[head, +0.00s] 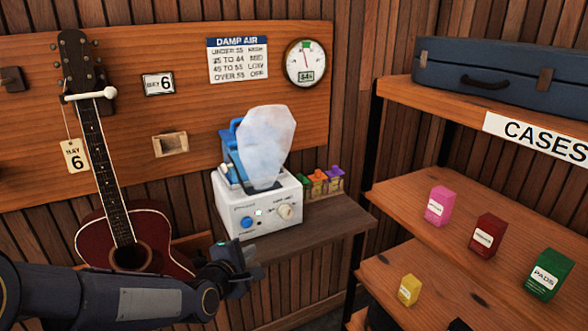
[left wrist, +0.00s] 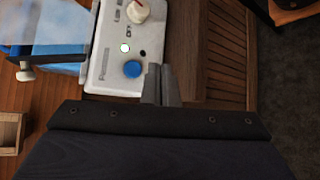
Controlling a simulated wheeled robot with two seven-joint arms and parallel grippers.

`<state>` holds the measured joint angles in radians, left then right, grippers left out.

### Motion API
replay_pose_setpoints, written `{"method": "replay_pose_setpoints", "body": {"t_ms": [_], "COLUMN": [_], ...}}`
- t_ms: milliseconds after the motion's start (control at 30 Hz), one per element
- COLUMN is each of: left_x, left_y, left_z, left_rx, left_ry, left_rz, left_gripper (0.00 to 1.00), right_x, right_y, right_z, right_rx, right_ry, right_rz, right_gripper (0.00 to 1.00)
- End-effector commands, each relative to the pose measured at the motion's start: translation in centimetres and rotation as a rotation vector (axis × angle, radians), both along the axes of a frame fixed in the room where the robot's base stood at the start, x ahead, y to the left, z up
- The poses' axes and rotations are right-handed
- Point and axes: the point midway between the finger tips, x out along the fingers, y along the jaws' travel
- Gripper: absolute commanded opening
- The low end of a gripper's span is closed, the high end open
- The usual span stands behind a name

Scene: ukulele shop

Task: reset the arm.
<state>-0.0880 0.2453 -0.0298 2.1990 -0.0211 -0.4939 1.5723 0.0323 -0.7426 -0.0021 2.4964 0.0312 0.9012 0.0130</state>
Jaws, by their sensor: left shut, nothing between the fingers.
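My left arm comes in from the lower left in the head view. Its gripper (head: 240,258) is in front of the small shelf, just below the white humidifier (head: 258,208). The gripper is shut and empty. In the left wrist view the closed fingers (left wrist: 161,85) point toward the humidifier's front, close to its blue button (left wrist: 132,69); I cannot tell whether they touch it.
A dark red ukulele (head: 135,240) hangs on the left, partly behind my arm. A shelving unit (head: 440,255) at right holds small boxes and a blue case (head: 500,75).

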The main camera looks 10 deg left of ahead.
Motion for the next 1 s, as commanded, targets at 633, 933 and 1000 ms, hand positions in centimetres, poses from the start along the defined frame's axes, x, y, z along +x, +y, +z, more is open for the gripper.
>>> {"method": "replay_pose_setpoints", "body": {"t_ms": [633,933,1000], "left_x": [-28.6,-29.8,-29.8], "left_y": [3.0,2.8,2.8], "left_z": [1.0,0.7,0.7], "left_rx": [1.101,1.130,1.130], "left_ry": [0.168,0.159,0.159], "left_rz": [-1.019,-1.083,-1.083], "left_gripper": [0.00,0.00,0.00], "right_x": [0.0,0.0,0.0], "right_y": [0.0,0.0,0.0], "right_z": [1.9,1.9,1.9], "right_rx": [0.000,0.000,0.000], "right_ry": [0.000,0.000,0.000], "right_rz": [0.000,0.000,0.000], "right_gripper": [0.56,0.56,0.56]}}
